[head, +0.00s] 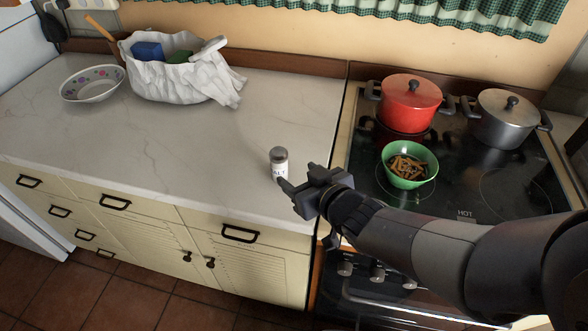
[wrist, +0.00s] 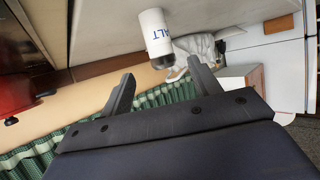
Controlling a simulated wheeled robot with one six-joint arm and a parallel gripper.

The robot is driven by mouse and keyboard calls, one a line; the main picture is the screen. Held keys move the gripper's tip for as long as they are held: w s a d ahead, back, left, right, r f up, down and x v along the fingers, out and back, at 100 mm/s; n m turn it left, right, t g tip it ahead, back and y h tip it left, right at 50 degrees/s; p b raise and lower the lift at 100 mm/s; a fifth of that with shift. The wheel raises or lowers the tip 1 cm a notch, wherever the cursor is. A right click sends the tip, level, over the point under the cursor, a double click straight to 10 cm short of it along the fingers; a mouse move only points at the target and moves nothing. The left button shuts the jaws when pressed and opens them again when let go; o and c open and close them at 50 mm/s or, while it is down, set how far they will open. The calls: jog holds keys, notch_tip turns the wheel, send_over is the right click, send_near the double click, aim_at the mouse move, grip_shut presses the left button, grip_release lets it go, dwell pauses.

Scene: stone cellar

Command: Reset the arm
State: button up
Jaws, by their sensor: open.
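My gripper (head: 297,187) is at the front edge of the marble counter, at the end of my arm, which reaches in from the right over the stove's front. In the wrist view its two fingers (wrist: 158,88) are spread apart with nothing between them. A salt shaker (head: 279,165) with a dark cap and white label stands upright on the counter, just beyond the fingertips. It also shows in the wrist view (wrist: 154,35), past the fingers. From these views I cannot tell whether a finger touches it.
A floral bowl (head: 92,84) and a white bag (head: 185,80) with items inside sit at the counter's back left. On the stove (head: 455,190) are a red pot (head: 409,105), a grey pot (head: 503,120) and a green bowl (head: 411,177) of brown pieces. The counter's middle is clear.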

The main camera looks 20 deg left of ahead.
aim_at(277, 160)
jog(key=shift+s+d+r, duration=0.1)
jog(key=shift+s+d, duration=0.05)
jog(key=shift+d, duration=0.05)
dwell(0.3)
jog(key=x, duration=1.1)
jog(key=shift+w+a, duration=0.2)
jog(key=shift+a, duration=0.05)
jog(key=shift+w+a+f+b, duration=0.1)
jog(key=shift+a+f+b, duration=0.05)
jog(key=shift+f+b, duration=0.25)
jog(key=shift+r, duration=0.1)
